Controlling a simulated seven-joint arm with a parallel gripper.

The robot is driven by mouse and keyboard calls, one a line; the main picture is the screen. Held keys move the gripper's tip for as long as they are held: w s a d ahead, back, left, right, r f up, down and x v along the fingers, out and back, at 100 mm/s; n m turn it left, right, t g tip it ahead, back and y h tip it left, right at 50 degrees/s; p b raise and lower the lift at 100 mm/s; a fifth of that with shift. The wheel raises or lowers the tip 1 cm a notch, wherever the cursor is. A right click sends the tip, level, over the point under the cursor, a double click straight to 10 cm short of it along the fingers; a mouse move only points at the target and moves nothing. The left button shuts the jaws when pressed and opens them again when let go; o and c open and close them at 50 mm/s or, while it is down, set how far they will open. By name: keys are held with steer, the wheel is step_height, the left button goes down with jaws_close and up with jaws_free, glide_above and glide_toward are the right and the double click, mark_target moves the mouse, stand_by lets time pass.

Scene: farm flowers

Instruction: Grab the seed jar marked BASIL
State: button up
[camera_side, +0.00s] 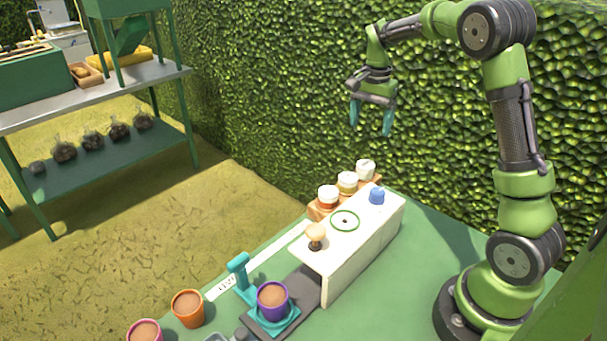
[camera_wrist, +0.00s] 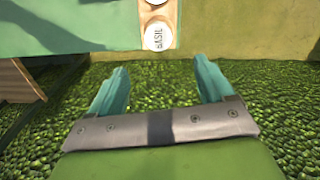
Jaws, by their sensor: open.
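The BASIL jar (camera_wrist: 158,37) shows its round white lid, with the word readable, in the wrist view. It sits at the hedge-side end of a small wooden rack, so it matches the farthest jar (camera_side: 365,170) in the side view. Two more jars stand in the row, one with a pale lid (camera_side: 347,183) and one with a red-brown band (camera_side: 328,197). My gripper (camera_side: 371,120) is open and empty, above and apart from the jars, with its teal fingers pointing down. In the wrist view the fingertips (camera_wrist: 161,68) lie either side of the BASIL lid's line.
The hedge (camera_side: 270,90) rises close behind the green table.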

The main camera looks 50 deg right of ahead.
mark_target(366, 164)
step_height(366, 164, down, 13)
steer(key=shift+s+r, duration=0.1)
steer(key=shift+s, duration=0.05)
stand_by(0.4)
